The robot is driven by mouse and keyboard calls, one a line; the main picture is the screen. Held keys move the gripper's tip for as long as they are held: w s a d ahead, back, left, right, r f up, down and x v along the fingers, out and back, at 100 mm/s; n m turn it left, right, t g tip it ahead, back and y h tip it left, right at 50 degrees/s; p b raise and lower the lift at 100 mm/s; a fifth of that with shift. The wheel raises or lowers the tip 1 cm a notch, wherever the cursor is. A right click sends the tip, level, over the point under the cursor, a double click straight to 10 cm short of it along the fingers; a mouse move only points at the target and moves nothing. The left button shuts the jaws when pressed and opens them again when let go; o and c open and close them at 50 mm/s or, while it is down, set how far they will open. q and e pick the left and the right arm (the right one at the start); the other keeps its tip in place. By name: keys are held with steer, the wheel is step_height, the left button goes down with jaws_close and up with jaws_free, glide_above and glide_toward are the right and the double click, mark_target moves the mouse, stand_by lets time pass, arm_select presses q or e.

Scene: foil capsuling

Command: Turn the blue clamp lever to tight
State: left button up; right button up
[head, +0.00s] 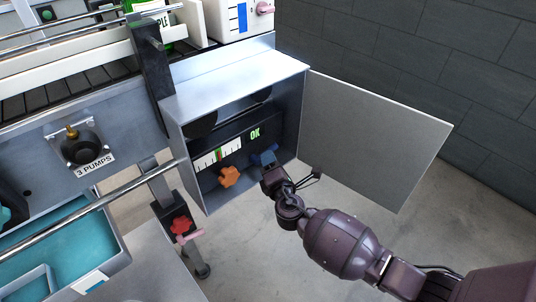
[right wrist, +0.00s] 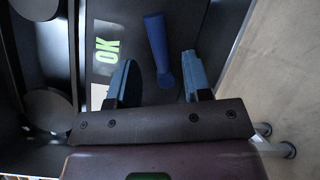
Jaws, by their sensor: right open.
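The blue clamp lever (right wrist: 157,48) is on the dark panel inside an open cabinet, beside the green OK sign (right wrist: 107,48). In the right wrist view it lies slightly tilted, its rounded end between my two blue-grey fingers. My right gripper (right wrist: 159,62) is open, with one finger on each side of the lever and gaps showing. I cannot tell how deep the fingers reach around it. In the head view my right gripper (head: 266,165) reaches into the cabinet and largely covers the lever. My left gripper is not in view.
An orange knob (head: 229,176) and a scale (head: 217,155) sit left of the lever. The open cabinet door (head: 375,140) stands right, close to my right arm. The cabinet (head: 240,75) has side walls around the panel. A red knob (head: 181,225) is on a post below.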

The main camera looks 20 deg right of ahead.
steer(key=shift+w+d+b, duration=0.2)
steer(key=shift+w+b, duration=0.1)
steer(key=shift+w, duration=1.6)
jaws_close()
